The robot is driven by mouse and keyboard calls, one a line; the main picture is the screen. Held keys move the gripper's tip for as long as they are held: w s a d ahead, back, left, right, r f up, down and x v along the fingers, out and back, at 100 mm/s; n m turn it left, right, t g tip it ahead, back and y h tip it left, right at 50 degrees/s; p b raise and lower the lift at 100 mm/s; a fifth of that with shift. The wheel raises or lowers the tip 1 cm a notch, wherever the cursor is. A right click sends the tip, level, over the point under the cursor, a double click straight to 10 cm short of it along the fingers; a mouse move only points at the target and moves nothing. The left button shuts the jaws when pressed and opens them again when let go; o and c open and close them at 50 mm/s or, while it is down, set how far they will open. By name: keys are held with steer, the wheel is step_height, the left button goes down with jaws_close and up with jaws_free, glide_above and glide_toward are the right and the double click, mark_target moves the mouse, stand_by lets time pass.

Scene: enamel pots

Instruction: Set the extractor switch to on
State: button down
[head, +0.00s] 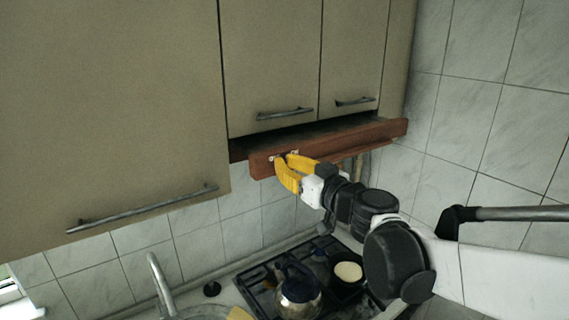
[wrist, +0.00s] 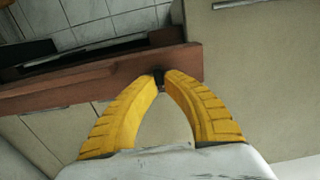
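The extractor hood (head: 350,145) is a long brown wooden-looking front under the wall cabinets; it also shows in the wrist view (wrist: 60,92). Small pale switch-like parts (head: 272,158) sit on its left end in the head view; their setting is too small to read. My gripper (head: 284,158) has yellow fingers, with the tips close together at that left end. In the wrist view the fingertips (wrist: 161,77) meet around a small dark patch at the hood front, hiding the switch area. I see nothing clearly held. Whether the tips touch the switch cannot be told.
Cabinets with bar handles (head: 285,114) hang above and left of the hood. Below are a gas stove (head: 262,284) with a metal kettle (head: 298,297) and a pan (head: 347,272), and a sink tap (head: 158,277). A tiled wall is at right.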

stand_by(0.3)
steer(key=shift+w+d+b, duration=0.35)
steer(key=shift+w+d, duration=0.3)
steer(key=shift+d, duration=0.3)
steer(key=c, duration=1.5)
jaws_free()
steer(key=v, duration=1.2)
